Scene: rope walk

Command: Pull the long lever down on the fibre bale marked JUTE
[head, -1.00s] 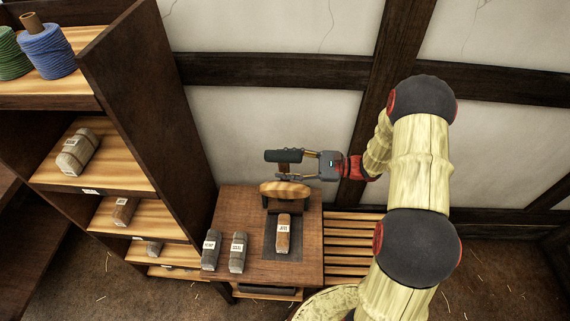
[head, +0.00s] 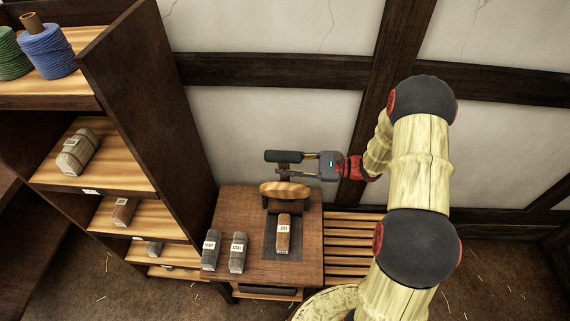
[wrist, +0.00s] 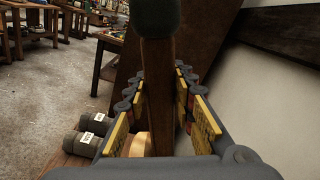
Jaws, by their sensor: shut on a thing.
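The long lever has a dark grip (head: 284,156) at its top and a wooden shaft (wrist: 157,95) in the wrist view. My gripper (head: 298,165) is shut on the lever's shaft just below the grip. The lever stands raised above a round-edged wooden press plate (head: 285,188). Under and in front of the plate, a brown bale (head: 283,233) with a white label lies on a dark pad (head: 270,247). Its label is too small to read surely in the head view. The lever's lower end is hidden behind the plate.
Two grey labelled bales, one (head: 211,250) at the left and one (head: 238,252) beside it, lie on the wooden table (head: 230,205). A shelf unit (head: 150,110) with bales and twine spools stands at left. A slatted bench (head: 350,240) adjoins at right; the wall is behind.

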